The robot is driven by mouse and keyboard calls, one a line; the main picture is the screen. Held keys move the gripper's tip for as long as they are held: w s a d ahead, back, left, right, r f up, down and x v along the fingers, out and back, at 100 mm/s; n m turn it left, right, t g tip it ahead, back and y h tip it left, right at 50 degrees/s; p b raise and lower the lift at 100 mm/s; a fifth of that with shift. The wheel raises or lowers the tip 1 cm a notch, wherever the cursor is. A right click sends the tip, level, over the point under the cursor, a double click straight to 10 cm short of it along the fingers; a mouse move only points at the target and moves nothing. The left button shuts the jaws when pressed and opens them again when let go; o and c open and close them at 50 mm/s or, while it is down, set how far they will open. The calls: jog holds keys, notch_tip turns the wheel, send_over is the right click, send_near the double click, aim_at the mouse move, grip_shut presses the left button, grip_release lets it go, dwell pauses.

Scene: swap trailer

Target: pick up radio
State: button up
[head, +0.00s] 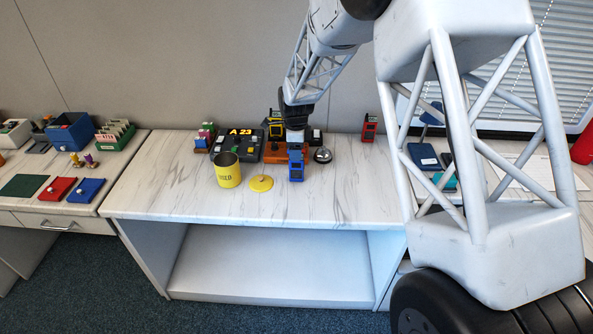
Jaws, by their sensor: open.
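Nothing in the head view is clearly marked as a radio, and the items are small. A small upright blue device (297,171) stands near the front of the marble-topped table. My gripper (296,137) points down over the crowded middle of the table, just above or behind the blue device in the picture. It is open. Its fingertips are hard to make out, and I cannot tell whether they touch anything.
A yellow mug (228,171), a yellow disc on a stand (261,183) and a silver bell (322,155) stand close by. A dark console (238,145) shows "A 23". The table's front right is clear. Side tables hold a blue box (71,131) and a dark blue book (424,156).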

aim_at(296, 166)
jog(key=shift+f, duration=1.9)
grip_shut()
